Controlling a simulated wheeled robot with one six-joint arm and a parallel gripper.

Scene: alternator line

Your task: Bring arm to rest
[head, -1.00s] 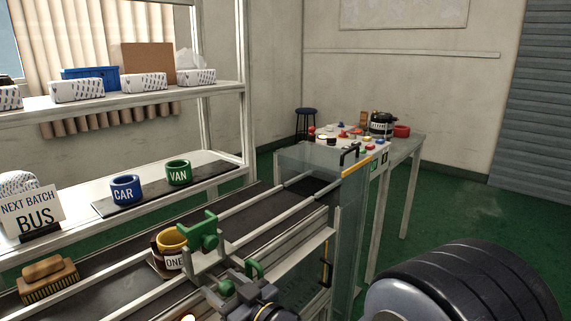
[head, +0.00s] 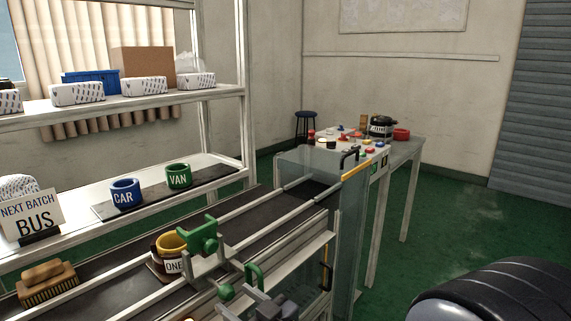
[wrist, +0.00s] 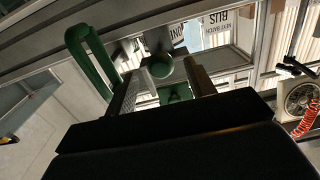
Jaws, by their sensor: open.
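My gripper (wrist: 165,88) is open, its two fingers apart with nothing held between them in the wrist view. A green knob (wrist: 162,66) shows beyond the fingertips. In the head view my gripper (head: 268,304) is partly cut off at the bottom edge, near the front side of the conveyor. It is just below a green handle (head: 254,273) and a green knob (head: 225,291) on the conveyor's side. My dark, rounded arm part fills the lower right corner.
A yellow-and-dark ring part labelled ONE (head: 172,242) sits on the conveyor belt (head: 262,216) beside a green clamp (head: 206,238). A brush (head: 47,284) lies left. Shelves stand behind. A clear guard (head: 345,235) stands right.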

